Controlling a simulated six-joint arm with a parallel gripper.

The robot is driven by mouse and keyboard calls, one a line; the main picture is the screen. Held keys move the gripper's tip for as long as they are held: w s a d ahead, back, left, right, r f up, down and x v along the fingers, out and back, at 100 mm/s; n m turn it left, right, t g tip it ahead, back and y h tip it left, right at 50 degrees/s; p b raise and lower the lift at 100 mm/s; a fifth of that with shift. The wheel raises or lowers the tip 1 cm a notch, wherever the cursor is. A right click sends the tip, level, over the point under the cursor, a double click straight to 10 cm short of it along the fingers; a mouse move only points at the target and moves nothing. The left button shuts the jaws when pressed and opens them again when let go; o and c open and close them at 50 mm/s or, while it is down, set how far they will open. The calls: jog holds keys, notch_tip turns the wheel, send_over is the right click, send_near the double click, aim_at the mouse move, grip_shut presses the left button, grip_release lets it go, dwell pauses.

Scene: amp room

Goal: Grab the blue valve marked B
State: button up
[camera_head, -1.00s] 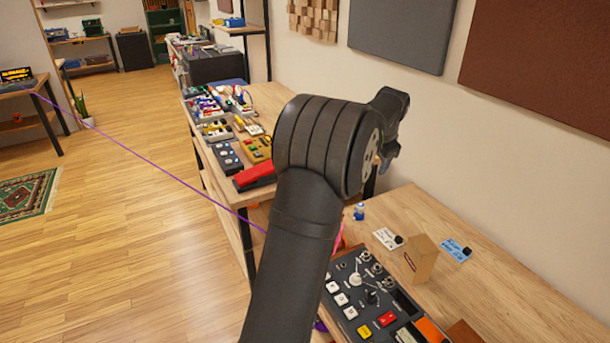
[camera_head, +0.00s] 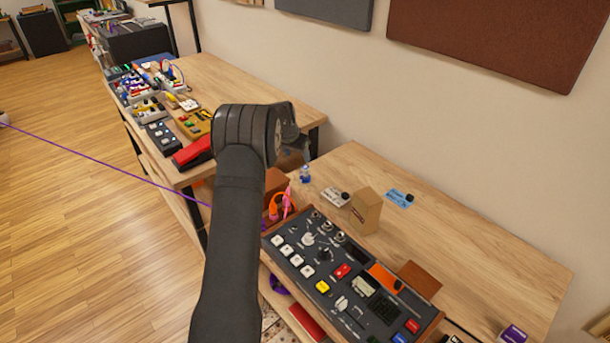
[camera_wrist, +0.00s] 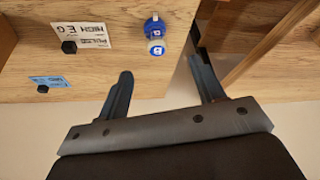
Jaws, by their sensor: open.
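A small blue and white object, which I take for the blue valve (camera_head: 305,174), stands near the left end of the near wooden table. In the wrist view the blue valve (camera_wrist: 154,27) shows a round blue label with a white mark like a B, too small to read surely. My gripper (camera_wrist: 160,68) is open and empty, its two dark fingers apart. In the head view my gripper (camera_head: 296,150) is partly hidden behind my wrist.
A white card (camera_head: 335,197) and a blue card (camera_head: 399,198), each with a black knob, lie near a cardboard box (camera_head: 366,211). A control panel (camera_head: 345,268) fills the table's front. A gap separates this table from the pedal table (camera_head: 235,83).

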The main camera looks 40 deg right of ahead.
aim_at(303, 169)
jog(key=x, duration=0.7)
jog(key=shift+d+f, duration=0.1)
jog(key=shift+f, duration=0.2)
jog(key=x, duration=0.3)
jog(key=shift+s+f, duration=0.35)
jog(key=shift+f, duration=0.15)
jog(key=shift+w+d+f, duration=0.15)
jog(key=shift+d+f, duration=0.2)
jog(key=shift+f, duration=0.3)
jog(key=c, duration=1.1)
jog(key=shift+r, duration=0.1)
